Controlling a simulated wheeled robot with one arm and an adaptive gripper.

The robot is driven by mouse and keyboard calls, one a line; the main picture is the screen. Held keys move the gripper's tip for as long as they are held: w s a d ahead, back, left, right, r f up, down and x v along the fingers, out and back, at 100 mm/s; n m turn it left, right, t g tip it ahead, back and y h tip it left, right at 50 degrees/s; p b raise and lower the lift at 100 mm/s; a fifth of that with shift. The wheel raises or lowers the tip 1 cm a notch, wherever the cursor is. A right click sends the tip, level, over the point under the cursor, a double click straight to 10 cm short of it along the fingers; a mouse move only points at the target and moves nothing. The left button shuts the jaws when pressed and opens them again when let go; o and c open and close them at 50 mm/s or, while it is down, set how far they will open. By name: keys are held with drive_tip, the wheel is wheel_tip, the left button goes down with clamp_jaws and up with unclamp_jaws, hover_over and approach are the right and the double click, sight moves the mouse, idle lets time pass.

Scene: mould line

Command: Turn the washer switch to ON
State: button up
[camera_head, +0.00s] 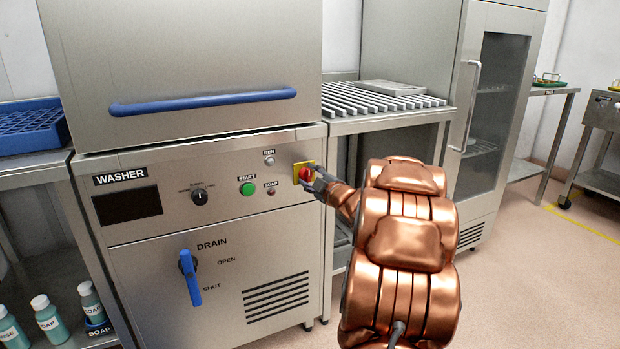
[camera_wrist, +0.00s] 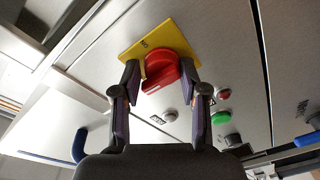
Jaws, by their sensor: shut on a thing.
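The washer (camera_head: 250,225) stands in front of me, with its control panel facing me. The washer switch is a red rotary knob (camera_head: 305,173) on a yellow plate at the panel's right end. In the wrist view the red knob (camera_wrist: 167,72) sits between the two fingers of my gripper (camera_wrist: 160,80), on the yellow plate (camera_wrist: 150,38). The letters "NO" or an upturned "ON" show on the plate's upper part. My gripper (camera_head: 316,183) is shut on the knob. The fingers partly cover the plate, so the knob's exact setting is hard to read.
The panel also holds a green START button (camera_head: 247,189), a RUN lamp (camera_head: 269,160), a SOAP button (camera_head: 271,192) and a black selector (camera_head: 199,196). A blue drain lever (camera_head: 190,277) sits below. A slatted rack table (camera_head: 375,100) stands to the right.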

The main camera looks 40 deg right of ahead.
drive_tip(key=shift+f+m+p, duration=0.1)
drive_tip(key=shift+m+p, duration=0.3)
drive_tip(key=shift+p, duration=0.4)
drive_tip(key=m+p, duration=0.2)
drive_tip(key=p, duration=0.1)
drive_tip(key=shift+a, duration=0.1)
drive_tip(key=m+p, duration=0.2)
drive_tip(key=shift+p, duration=0.3)
drive_tip(key=m+p, duration=0.4)
drive_tip(key=p, duration=0.1)
drive_tip(key=shift+a+f+m+t+h, duration=0.1)
drive_tip(key=shift+m+t+h, duration=0.2)
drive_tip(key=shift+m+h, duration=0.1)
drive_tip(key=m+p, duration=0.3)
drive_tip(key=m, duration=0.1)
drive_tip(key=shift+w+m+h+p, duration=0.1)
drive_tip(key=shift+m+h+p, duration=0.2)
drive_tip(key=shift+m+h, duration=0.1)
drive_tip(key=shift+f+m+h+p, duration=0.15)
drive_tip(key=shift+m+p, duration=0.35)
drive_tip(key=shift+m, duration=0.6)
drive_tip(key=shift+m+h+p, duration=0.15)
drive_tip(key=shift+m+p, duration=0.35)
drive_tip(key=shift+m, duration=0.6)
drive_tip(key=shift+a+m, duration=0.1)
drive_tip(key=shift+m, duration=0.2)
